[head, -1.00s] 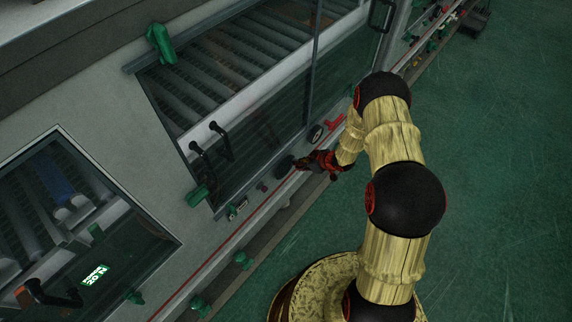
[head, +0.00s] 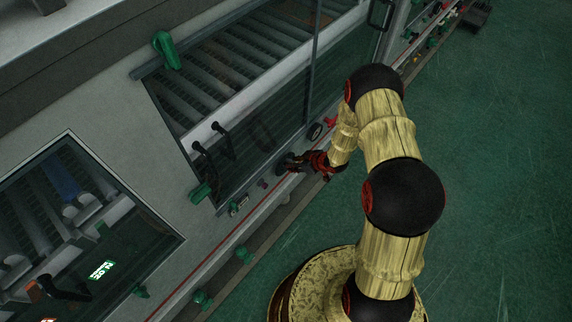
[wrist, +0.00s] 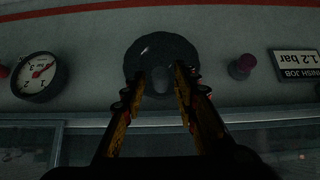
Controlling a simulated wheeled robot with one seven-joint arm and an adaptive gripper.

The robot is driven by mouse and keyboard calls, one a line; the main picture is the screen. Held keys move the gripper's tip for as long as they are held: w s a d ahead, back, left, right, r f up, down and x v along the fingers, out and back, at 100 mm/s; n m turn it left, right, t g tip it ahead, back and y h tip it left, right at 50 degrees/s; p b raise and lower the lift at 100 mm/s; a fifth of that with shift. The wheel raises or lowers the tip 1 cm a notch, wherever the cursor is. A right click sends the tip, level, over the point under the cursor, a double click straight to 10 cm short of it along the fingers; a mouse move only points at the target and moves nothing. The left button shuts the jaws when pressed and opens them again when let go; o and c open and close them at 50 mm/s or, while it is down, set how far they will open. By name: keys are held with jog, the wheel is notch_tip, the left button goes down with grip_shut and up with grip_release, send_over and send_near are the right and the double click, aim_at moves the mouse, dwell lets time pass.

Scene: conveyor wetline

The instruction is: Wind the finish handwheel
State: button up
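The finish handwheel is a dark round wheel (wrist: 160,52) on the pale machine front, in the upper middle of the wrist view. In the head view the wheel (head: 281,164) is small and partly hidden by my gripper (head: 300,161). In the wrist view my gripper (wrist: 161,72) has its two fingers spread apart, tips over the lower part of the wheel. A greyish stub or hub shows dimly between the fingers. Whether the fingers touch the wheel I cannot tell. An upside-down plate (wrist: 297,64) reads "FINISH JOB 1.2 bar".
A round gauge (wrist: 40,77) with a red needle sits left of the wheel in the wrist view. A dark red knob (wrist: 241,67) sits to its right. A glass door (head: 260,120) with black handles is above. Green handles (head: 202,300) stick out low. The green floor is clear on the right.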

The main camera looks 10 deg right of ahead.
jog(key=shift+o, duration=0.2)
jog(key=s+d+p, duration=0.1)
jog(key=s+d, duration=0.3)
jog(key=s, duration=0.1)
jog(key=shift+s, duration=0.35)
dwell(0.7)
